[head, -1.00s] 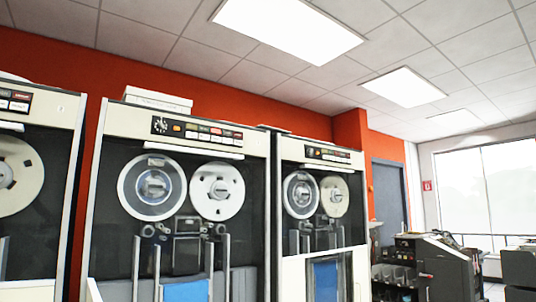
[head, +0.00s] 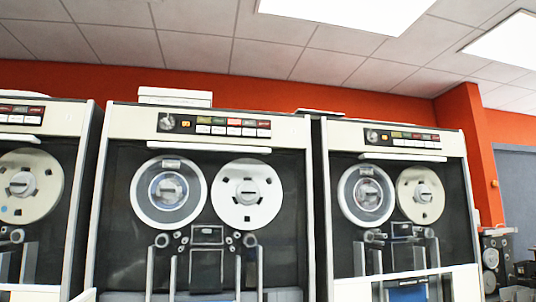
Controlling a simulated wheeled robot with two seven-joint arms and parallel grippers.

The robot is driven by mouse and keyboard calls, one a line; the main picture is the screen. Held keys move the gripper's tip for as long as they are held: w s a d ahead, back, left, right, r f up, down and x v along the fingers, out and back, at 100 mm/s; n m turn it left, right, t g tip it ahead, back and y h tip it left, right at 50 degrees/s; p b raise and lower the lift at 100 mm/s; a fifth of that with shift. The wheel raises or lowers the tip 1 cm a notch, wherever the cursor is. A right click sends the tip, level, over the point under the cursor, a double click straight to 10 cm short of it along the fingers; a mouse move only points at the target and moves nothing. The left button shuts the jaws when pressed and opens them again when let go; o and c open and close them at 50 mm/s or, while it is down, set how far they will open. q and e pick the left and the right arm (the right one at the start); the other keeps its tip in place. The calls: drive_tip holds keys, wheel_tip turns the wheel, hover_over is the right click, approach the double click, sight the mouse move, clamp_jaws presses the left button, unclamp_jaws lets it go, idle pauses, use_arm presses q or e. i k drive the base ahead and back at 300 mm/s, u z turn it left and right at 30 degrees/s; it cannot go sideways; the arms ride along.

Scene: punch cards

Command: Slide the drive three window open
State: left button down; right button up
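Three tape drives stand in a row against the wall. The left drive (head: 82,121) is cut off by the picture's left edge. The middle drive (head: 296,130) faces me, with two reels behind its dark front and a pale horizontal bar (head: 209,147) above them. The right drive (head: 457,150) has two reels, a similar pale bar (head: 402,157) and a cream lower panel (head: 464,283). I can read no drive number, so I cannot tell which is drive three. I cannot tell whether their windows are open or shut. Neither gripper is in view.
A white box (head: 175,97) lies on top of the middle drive. An orange wall (head: 270,92) runs behind the drives. A grey door (head: 518,190) and dark equipment (head: 493,255) are at the far right. The floor is out of view.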

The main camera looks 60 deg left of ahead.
sight(153, 145)
drive_tip(key=i, duration=1.8)
drive_tip(key=u, duration=4.25)
drive_tip(key=i, duration=1.05)
drive_tip(key=z, duration=0.05)
